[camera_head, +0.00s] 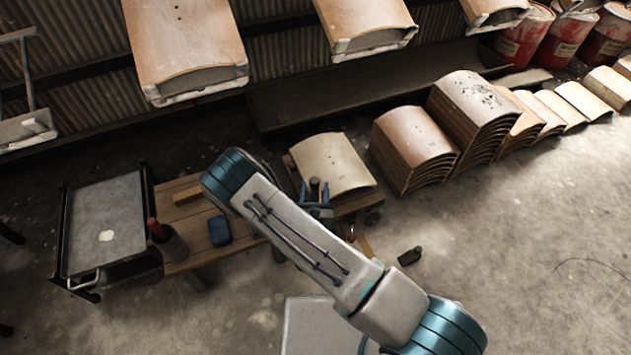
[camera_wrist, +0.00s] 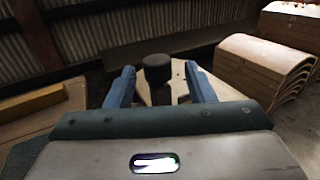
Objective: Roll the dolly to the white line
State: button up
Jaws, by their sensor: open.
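The dolly (camera_head: 352,205) is a low wooden platform with a dark caster at its right end, and a pale curved panel (camera_head: 338,160) lies on it. A dark post with a round knob (camera_head: 315,185) stands at its near side; the knob (camera_wrist: 157,68) also shows in the wrist view. My gripper (camera_head: 317,200) is open. In the wrist view its blue fingers (camera_wrist: 160,88) are on either side of the post, with gaps visible. I cannot tell how deep the post sits between them. I see no clear white line on the floor.
A wooden bench (camera_head: 190,212) with a blue box (camera_head: 220,231) and a grey-topped cart (camera_head: 105,225) stand left. Stacked curved panels (camera_head: 412,150) stand right of the dolly. A small dark object (camera_head: 410,256) lies on the floor. The right foreground floor is mostly clear. Panels hang above.

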jog(key=s+p, duration=0.2)
jog(key=s, duration=0.9)
jog(key=shift+a, duration=0.1)
jog(key=d+r+m+g+h+p, duration=0.5)
jog(key=d+r+m, duration=0.15)
jog(key=r, duration=0.55)
jog(key=d+r+m+g+h+p, duration=0.5)
jog(key=r+m, duration=0.3)
jog(key=r, duration=0.4)
jog(key=d+r+m+g+h+p, duration=0.45)
jog(key=d+r+m, duration=0.3)
jog(key=r, duration=0.55)
jog(key=s+r+m+y+p, duration=0.3)
jog(key=r+m+y+p, duration=0.1)
jog(key=r, duration=0.5)
jog(key=s+r+m+y+p, duration=0.4)
jog(key=r+m+y+p, duration=0.1)
jog(key=r, duration=0.5)
jog(key=s+r+m+y+p, duration=0.3)
jog(key=r+m+y+p, duration=0.2)
jog(key=r, duration=0.5)
jog(key=shift+s+a+g+p, duration=0.35)
jog(key=shift+s+a+p, duration=0.1)
jog(key=shift+p, duration=0.35)
jog(key=shift+r+y, duration=0.1)
jog(key=shift+y, duration=0.15)
